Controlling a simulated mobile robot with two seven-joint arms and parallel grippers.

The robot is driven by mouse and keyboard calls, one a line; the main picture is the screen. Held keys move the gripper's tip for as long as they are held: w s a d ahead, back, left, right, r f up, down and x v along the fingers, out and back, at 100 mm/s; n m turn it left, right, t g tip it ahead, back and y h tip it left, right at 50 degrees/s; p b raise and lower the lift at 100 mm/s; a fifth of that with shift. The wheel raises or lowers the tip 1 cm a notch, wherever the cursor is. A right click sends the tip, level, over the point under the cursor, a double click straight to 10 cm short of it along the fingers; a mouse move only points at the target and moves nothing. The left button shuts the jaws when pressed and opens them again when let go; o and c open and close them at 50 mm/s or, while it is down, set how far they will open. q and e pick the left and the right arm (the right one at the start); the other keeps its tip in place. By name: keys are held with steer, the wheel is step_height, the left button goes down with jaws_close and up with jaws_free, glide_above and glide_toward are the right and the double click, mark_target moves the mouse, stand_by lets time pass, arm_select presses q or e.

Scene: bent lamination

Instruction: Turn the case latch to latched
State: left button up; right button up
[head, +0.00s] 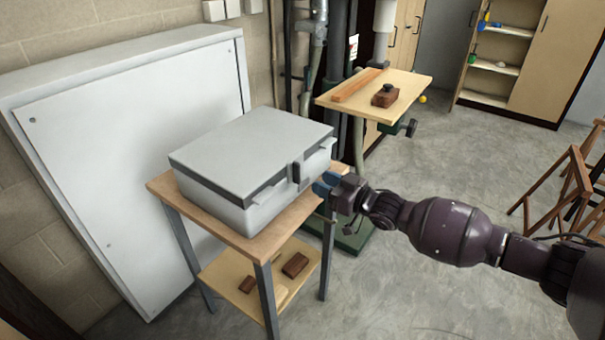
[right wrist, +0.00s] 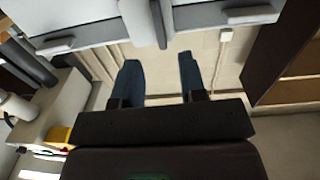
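A grey case (head: 250,160) with a closed lid sits on a small wooden-topped stand. My right gripper (head: 322,187) is just in front of that face, close to the latch. In the right wrist view the case (right wrist: 95,32) spans the top, and the latch (right wrist: 143,22) shows just beyond the fingers. The blue fingers (right wrist: 162,80) are apart with nothing between them. I cannot tell whether they touch the case. My left gripper is not in view.
The stand (head: 262,245) has a lower shelf (head: 235,292) with small brown blocks. A large white panel (head: 120,150) leans on the wall behind. A drill-press table (head: 410,85) carries a wood strip and a plane.

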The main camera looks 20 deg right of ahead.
mark_target(300, 173)
steer(key=x, duration=0.7)
jaws_close()
